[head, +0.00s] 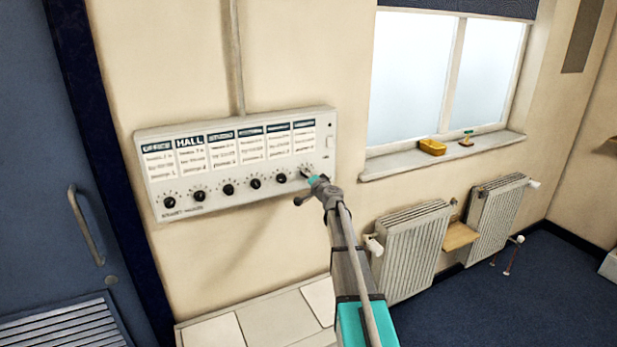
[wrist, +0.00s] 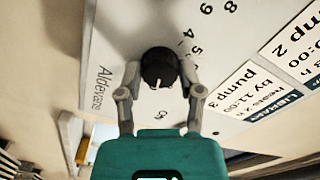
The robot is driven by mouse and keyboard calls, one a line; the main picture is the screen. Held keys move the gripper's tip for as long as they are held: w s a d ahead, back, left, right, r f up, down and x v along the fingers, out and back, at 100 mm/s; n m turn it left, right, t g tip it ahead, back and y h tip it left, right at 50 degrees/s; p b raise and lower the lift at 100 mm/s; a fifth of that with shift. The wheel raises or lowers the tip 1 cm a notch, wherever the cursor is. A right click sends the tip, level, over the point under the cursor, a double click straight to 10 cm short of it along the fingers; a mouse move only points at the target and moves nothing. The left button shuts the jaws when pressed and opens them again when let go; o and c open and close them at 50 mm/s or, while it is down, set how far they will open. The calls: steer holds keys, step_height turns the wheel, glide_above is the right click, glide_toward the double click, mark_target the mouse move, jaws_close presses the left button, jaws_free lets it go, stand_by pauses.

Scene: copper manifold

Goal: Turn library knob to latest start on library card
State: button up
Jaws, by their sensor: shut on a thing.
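The white control panel (head: 235,160) on the wall carries a row of labelled cards above a row of black knobs. My gripper (head: 313,181) is at the rightmost knob, which it mostly hides in the head view. In the wrist view, my gripper (wrist: 160,90) is shut on this black knob (wrist: 160,66), one finger on each side. A short white mark shows on the knob's lower side. Dial digits, turned and partly cut off, surround it. The library card (wrist: 276,108) appears to read "by 11:00" and "pump 3"; its hours line is less clear.
Another card (wrist: 300,45) with "pump 2" lies beside it in the wrist view. Several other knobs, such as one (head: 281,178), sit left of my gripper. A window sill (head: 440,158) and radiators (head: 412,250) are to the right. A pale surface (head: 255,325) lies below.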

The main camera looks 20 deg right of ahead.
steer(key=shift+w, duration=0.1)
steer(key=o, duration=1.1)
steer(key=shift+o, duration=0.2)
steer(key=s, duration=1.2)
steer(key=shift+d, duration=0.2)
